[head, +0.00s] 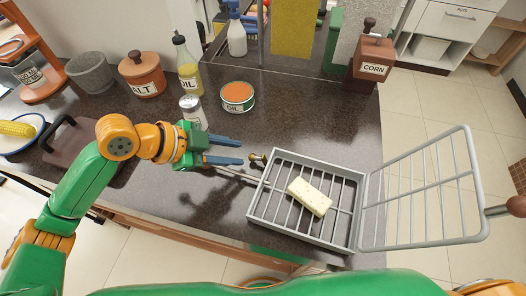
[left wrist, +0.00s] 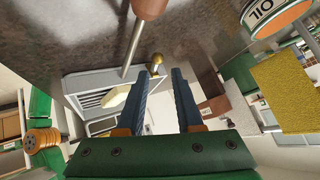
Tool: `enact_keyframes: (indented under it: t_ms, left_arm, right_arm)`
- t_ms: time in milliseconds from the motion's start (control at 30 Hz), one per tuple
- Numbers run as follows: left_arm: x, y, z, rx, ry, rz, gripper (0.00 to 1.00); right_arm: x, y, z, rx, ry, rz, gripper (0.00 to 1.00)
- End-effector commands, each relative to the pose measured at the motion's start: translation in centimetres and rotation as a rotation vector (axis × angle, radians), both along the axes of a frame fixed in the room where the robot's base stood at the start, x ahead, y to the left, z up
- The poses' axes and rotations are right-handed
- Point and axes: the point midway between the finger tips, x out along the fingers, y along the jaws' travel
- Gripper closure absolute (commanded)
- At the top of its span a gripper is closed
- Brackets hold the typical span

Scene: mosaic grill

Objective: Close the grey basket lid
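The grey basket (head: 361,204) lies on the dark counter, and its wire lid (head: 478,190) stands swung open to the right, past the counter edge. A brown handle (head: 516,206) is at the lid's far right side. A pale yellow block (head: 309,197) lies inside the basket. My left gripper (head: 241,151) is open and empty, just left of the basket near a small brass knob (head: 258,158). In the left wrist view the gripper (left wrist: 163,75) shows its two blue fingers apart, with the basket (left wrist: 95,78) at left. My right gripper is not in view.
An oil can (head: 237,97), a shaker (head: 192,110), an oil bottle (head: 188,70) and a salt pot (head: 141,74) stand behind my left gripper. A corn box (head: 372,60) is at the back right. Open floor lies right of the counter.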

Motion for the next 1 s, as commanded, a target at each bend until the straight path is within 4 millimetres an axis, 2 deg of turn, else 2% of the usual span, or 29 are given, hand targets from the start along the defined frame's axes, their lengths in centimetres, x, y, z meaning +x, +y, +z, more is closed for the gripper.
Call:
enact_keyframes:
  t_ms: [100, 233, 533, 567, 667, 700, 1000]
  left_arm:
    - [0.6, -1.8, -1.4, -0.004, 0.006, 0.000, 0.65]
    - [1.2, -3.2, -2.9, -0.003, 0.005, 0.001, 0.65]
    - [1.5, -3.7, -3.6, -0.001, 0.001, 0.001, 0.65]
    - [1.5, -3.7, -3.6, -0.001, 0.001, 0.001, 0.68]
    - [1.5, -3.7, -3.6, -0.001, 0.001, 0.003, 0.95]
    - [1.5, -3.7, -3.6, -0.001, 0.001, 0.003, 1.00]
    - [1.5, -3.7, -3.5, -0.001, 0.001, 0.003, 1.00]
  right_arm:
    - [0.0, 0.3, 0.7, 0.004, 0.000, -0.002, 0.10]
    - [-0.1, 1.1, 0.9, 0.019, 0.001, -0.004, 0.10]
    - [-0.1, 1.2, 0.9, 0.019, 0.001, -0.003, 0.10]
    - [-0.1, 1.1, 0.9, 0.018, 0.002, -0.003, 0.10]
    - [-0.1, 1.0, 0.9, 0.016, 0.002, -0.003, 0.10]
    - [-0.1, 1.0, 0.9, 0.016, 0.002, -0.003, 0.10]
    - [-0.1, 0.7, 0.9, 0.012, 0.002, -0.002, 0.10]
